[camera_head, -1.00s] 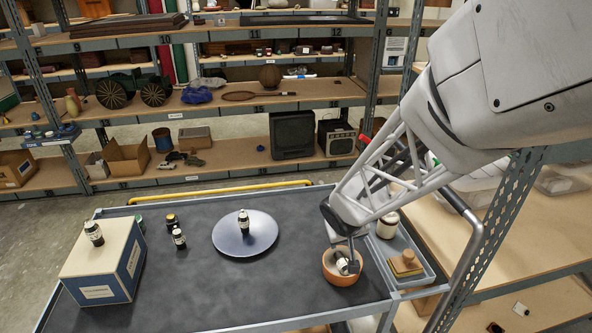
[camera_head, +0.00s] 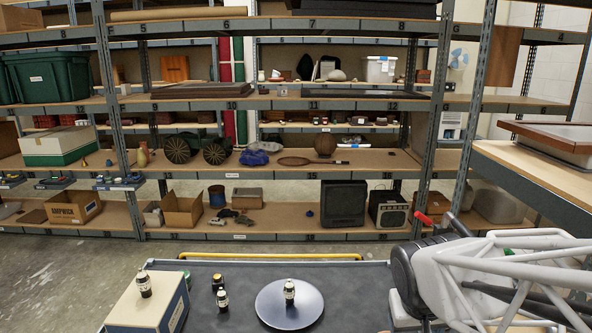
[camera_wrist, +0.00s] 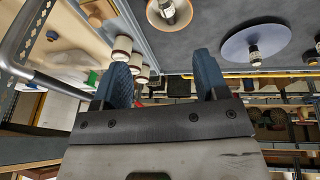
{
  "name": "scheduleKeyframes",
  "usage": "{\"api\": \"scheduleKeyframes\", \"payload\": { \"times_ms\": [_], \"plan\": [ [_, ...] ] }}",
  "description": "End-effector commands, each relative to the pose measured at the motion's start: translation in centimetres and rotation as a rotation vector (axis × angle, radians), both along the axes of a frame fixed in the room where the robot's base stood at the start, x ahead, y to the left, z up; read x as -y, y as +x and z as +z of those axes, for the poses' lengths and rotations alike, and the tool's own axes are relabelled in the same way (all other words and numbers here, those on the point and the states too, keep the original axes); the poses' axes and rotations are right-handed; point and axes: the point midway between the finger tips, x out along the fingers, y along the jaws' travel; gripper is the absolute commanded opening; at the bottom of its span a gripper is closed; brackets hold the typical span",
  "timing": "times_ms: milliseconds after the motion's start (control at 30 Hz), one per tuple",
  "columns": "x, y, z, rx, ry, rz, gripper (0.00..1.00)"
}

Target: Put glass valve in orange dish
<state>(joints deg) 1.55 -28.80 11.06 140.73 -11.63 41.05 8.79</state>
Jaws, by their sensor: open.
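The orange dish (camera_wrist: 184,14) is at the top edge of the wrist view, partly cut off. A small glass valve (camera_wrist: 167,10) with a pale label is inside it; its far end is out of frame. My gripper (camera_wrist: 162,62) is open, with its two blue fingers wide apart and nothing between them. It is clear of the dish. In the head view the dish and fingertips are out of sight; only my arm shows at the right. Similar small dark-and-white pieces stand on the blue plate (camera_head: 271,306), the cart top and a box (camera_head: 139,310).
The cart top (camera_head: 232,279) has bare room around the plate. A yellow rail (camera_head: 270,256) runs along the cart's back edge. Loaded shelves stand behind and at right.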

Motion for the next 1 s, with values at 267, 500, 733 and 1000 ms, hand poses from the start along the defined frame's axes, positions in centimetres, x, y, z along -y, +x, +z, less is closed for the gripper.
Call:
{"api": "scheduleKeyframes", "payload": {
  "times_ms": [267, 500, 733, 1000],
  "plan": [
    [-2.1, -6.1, 3.9, -0.036, 0.085, 0.022, 0.67],
    [-2.9, -8.4, 4.9, -0.053, 0.122, 0.039, 0.67],
    [-3.0, -8.5, 5.0, -0.055, 0.125, 0.040, 0.67],
    [-3.0, -8.5, 5.0, -0.054, 0.124, 0.040, 0.67]
  ]
}}
